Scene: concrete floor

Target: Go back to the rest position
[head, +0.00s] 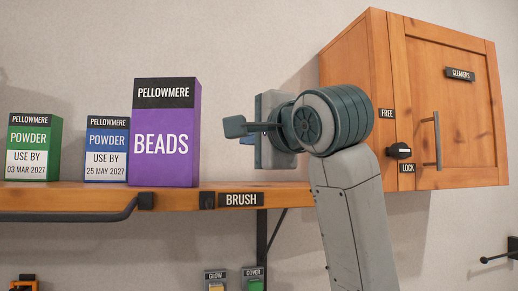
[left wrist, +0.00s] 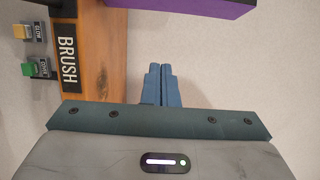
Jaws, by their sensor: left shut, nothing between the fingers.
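My left gripper (head: 254,127) is raised in front of the wall, above the right end of the shelf and the BRUSH label (head: 241,199). It points left toward the purple BEADS box (head: 166,146), with a gap between them in the head view. In the left wrist view its blue fingers (left wrist: 161,76) are together with nothing between them. The purple box (left wrist: 205,7) shows at the top of that view, and the BRUSH label (left wrist: 67,61) at its left. My right gripper is not in view.
The wooden shelf (head: 290,194) carries a green POWDER box (head: 35,148) and a blue POWDER box (head: 106,150). A shut wooden CLEANERS cabinet (head: 450,105) with a handle and a lock knob (head: 399,151) is right of my arm. A dark rail (head: 70,216) runs along the shelf front.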

